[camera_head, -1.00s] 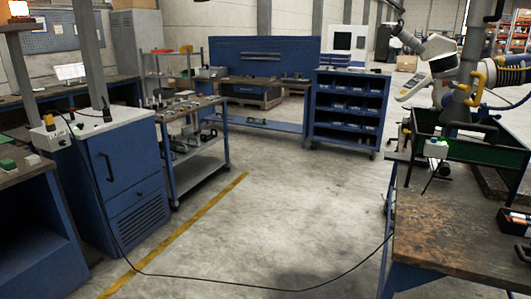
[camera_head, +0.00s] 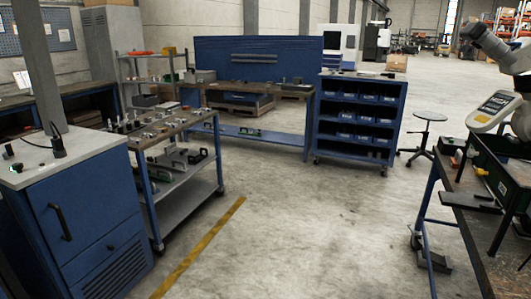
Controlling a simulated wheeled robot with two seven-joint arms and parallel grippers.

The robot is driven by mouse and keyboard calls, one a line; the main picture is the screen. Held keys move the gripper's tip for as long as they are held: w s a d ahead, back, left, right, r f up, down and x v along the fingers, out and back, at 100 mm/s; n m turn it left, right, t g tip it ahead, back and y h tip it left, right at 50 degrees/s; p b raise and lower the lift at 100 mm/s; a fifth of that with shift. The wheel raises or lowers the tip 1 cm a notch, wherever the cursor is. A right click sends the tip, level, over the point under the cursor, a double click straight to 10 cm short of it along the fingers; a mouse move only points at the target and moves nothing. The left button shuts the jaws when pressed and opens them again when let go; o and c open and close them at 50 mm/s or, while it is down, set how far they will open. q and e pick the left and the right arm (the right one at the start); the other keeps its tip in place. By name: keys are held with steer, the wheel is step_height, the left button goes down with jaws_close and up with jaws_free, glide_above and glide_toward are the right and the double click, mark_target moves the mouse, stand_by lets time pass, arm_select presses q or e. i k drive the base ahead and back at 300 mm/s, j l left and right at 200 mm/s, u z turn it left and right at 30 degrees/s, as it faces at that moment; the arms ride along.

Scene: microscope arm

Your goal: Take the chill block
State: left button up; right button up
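I cannot pick out a chill block for certain in the head view. Several small metal parts lie on the top of the cart (camera_head: 150,133) at left, too small to tell apart. Darker and green-edged items lie on its middle shelf. Neither of my grippers is in view, so what they hold is hidden.
A blue cabinet (camera_head: 75,205) stands at near left. A blue bench (camera_head: 262,90) and a bin rack (camera_head: 358,120) stand ahead, with a stool (camera_head: 428,130) beside the rack. A workbench (camera_head: 480,215) with a robot arm (camera_head: 495,50) is at right. The middle floor (camera_head: 310,220) is clear.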

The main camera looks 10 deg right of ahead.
mark_target(455, 163)
steer(key=i+z, duration=0.75)
steer(key=i+j+z, duration=0.15)
steer(key=i+z, duration=0.25)
steer(key=i+l+z, duration=0.1)
steer(key=z, duration=0.25)
steer(key=i+z, duration=0.55)
steer(key=z, duration=0.15)
